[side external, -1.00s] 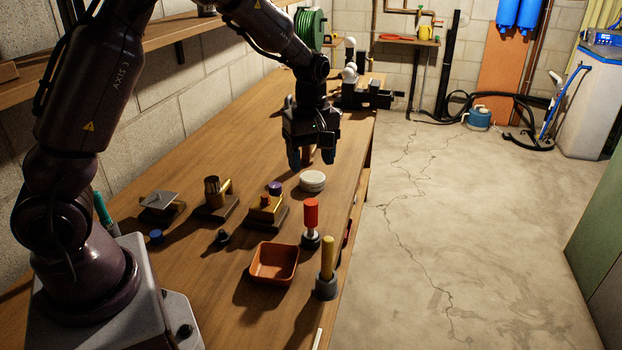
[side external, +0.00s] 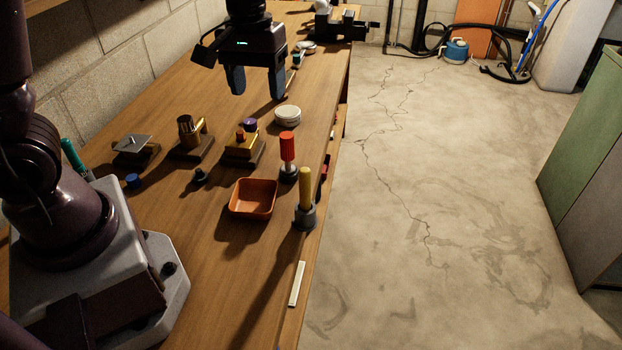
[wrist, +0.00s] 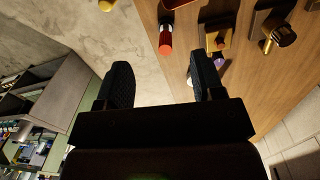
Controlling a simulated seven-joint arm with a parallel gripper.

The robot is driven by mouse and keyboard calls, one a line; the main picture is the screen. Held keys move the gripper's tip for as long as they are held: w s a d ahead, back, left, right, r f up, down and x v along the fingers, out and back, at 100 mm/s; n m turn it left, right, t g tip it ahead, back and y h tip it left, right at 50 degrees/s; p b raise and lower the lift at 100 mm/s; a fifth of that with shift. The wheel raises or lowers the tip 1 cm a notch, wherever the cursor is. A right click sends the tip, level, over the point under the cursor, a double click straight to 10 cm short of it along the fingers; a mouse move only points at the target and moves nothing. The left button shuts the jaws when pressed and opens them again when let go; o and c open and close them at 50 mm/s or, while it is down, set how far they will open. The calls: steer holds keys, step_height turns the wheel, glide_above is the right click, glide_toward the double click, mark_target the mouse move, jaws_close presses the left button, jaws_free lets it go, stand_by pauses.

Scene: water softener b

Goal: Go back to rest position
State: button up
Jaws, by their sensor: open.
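My gripper (side external: 257,82) hangs above the far part of the wooden bench, fingers pointing down, with clear space between them. It is open and empty. In the wrist view my gripper (wrist: 163,85) shows two dark fingers spread apart, with nothing between them but the bench edge and floor. The fingers are clear of the bench objects. The closest object below is a round white-lidded tin (side external: 288,116), nearer the camera.
On the wooden bench (side external: 180,235) stand an orange tray (side external: 253,198), a red-handled tool (side external: 288,155), a yellow-handled tool (side external: 306,195) and several small fixtures on wooden blocks. A vise (side external: 340,26) is at the far end. The floor to the right is open.

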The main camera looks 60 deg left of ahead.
steer(key=s+d+r+m+t, duration=0.5)
steer(key=s+r+m, duration=0.2)
steer(key=s+r, duration=0.3)
steer(key=s, duration=0.3)
steer(key=shift+s+d+m+y, duration=0.15)
steer(key=shift+m+y, duration=0.15)
